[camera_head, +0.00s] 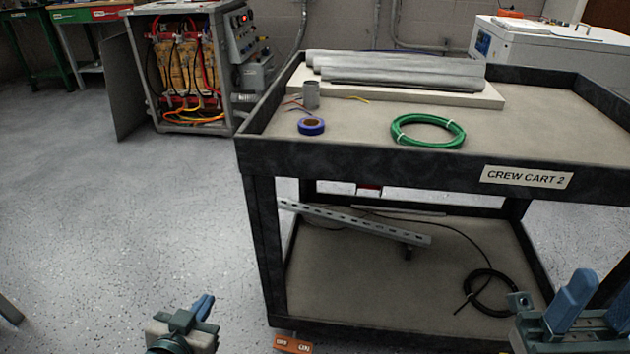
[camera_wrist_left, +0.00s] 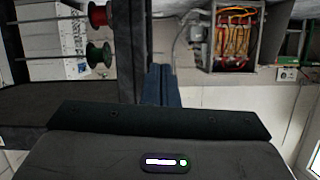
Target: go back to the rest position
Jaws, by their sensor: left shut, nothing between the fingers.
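My left gripper (camera_head: 204,306) is low in the head view, left of the cart's front left leg. Its blue fingers are together with nothing between them; they also show closed in the left wrist view (camera_wrist_left: 160,85). My right gripper (camera_head: 598,290) is at the lower right corner of the head view, in front of the cart. Its two blue fingers stand apart, and I see nothing between them. Both grippers are clear of the things on the cart's top.
The black cart (camera_head: 380,165) labelled CREW CART 2 fills the right side. Its top bears a green cable coil (camera_head: 428,131), blue tape (camera_head: 311,126), and grey rolls (camera_head: 400,72). A black coil (camera_head: 491,292) lies below. The open transformer cabinet (camera_head: 222,75) stands behind.

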